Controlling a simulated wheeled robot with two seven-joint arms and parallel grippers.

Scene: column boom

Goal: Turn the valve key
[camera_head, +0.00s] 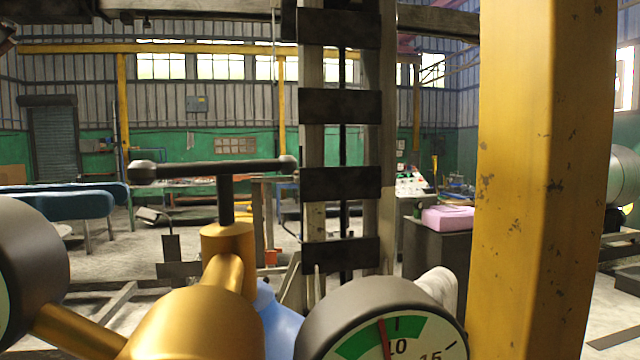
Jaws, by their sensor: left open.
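The valve key (215,168) is a dark T-shaped handle. Its level crossbar has rounded knobs at both ends, and its short stem stands upright in the brass valve body (195,320). Nothing touches the crossbar. A rounded blue part (280,320), which seems to belong to my left gripper, shows low behind the brass body, below and right of the key. The brass body and the gauge hide most of it, and I cannot make out its fingers clearly. It is apart from the crossbar. I do not see my right gripper.
A round pressure gauge (385,325) stands in front at bottom centre, and another dark gauge (30,265) is at the left edge. A dark-runged column (340,185) rises right of the key. A thick yellow post (545,180) blocks the right side. Space above the crossbar is open.

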